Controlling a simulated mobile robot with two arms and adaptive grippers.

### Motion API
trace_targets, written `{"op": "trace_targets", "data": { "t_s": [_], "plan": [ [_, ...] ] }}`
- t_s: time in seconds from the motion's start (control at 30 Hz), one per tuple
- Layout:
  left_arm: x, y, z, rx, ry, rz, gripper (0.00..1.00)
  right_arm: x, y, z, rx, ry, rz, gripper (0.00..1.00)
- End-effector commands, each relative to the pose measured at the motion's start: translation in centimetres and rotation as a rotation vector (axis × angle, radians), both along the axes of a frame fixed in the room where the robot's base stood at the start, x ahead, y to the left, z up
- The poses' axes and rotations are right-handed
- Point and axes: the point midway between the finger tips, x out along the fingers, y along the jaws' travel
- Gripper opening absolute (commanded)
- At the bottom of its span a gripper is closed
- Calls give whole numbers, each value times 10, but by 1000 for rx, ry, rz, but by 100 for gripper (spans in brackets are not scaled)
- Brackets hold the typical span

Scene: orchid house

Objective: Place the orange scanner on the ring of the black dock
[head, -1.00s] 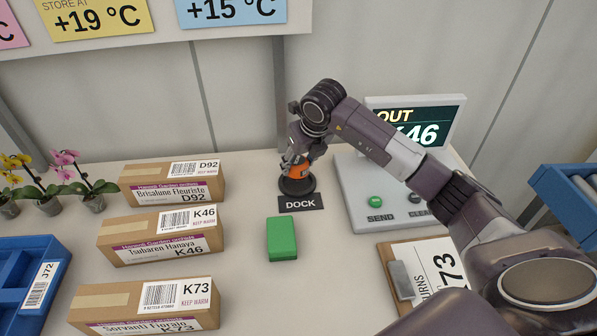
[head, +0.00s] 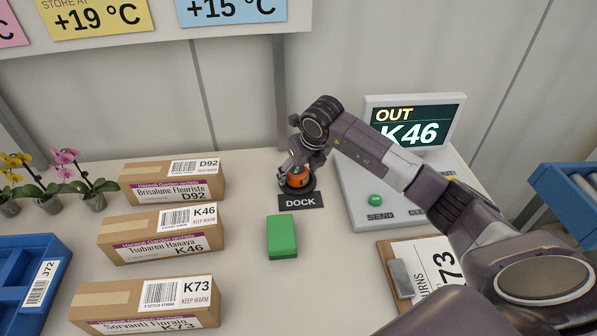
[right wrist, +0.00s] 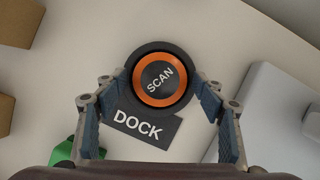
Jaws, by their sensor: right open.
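The orange scanner (head: 299,180) sits on the round black dock (head: 310,191), behind the sign that reads DOCK. In the right wrist view the scanner (right wrist: 160,80) shows its orange rim and black top marked SCAN, centred within the dark ring of the dock (right wrist: 133,64). My right gripper (head: 291,175) is at the dock. In the right wrist view my right gripper (right wrist: 160,92) is open, with one finger to each side of the scanner and gaps between. The head view partly hides the scanner behind the gripper. My left gripper is not in view.
A green block (head: 282,237) lies in front of the DOCK sign (head: 300,201). Cardboard boxes (head: 165,235) stand at left. A console (head: 352,205) with a K46 screen and a clipboard (head: 400,282) are at right. Bare table lies between boxes and dock.

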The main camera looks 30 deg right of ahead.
Motion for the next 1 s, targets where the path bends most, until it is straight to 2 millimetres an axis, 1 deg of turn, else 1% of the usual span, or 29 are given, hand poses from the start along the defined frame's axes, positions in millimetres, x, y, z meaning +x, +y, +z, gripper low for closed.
{"op": "trace_targets", "data": {
  "t_s": [0.17,0.27,0.5,0.7,0.83,1.0],
  "plan": [
    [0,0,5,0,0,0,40,0,0,6,0,-1,0,63],
    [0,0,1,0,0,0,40,-5,0,18,-1,-4,1,63],
    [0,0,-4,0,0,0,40,-25,0,67,-2,-6,1,63],
    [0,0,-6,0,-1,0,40,-39,0,99,0,-3,0,63],
    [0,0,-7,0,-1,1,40,-44,0,111,0,-2,0,63],
    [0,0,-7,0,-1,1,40,-46,0,114,1,0,0,63]
  ]
}}
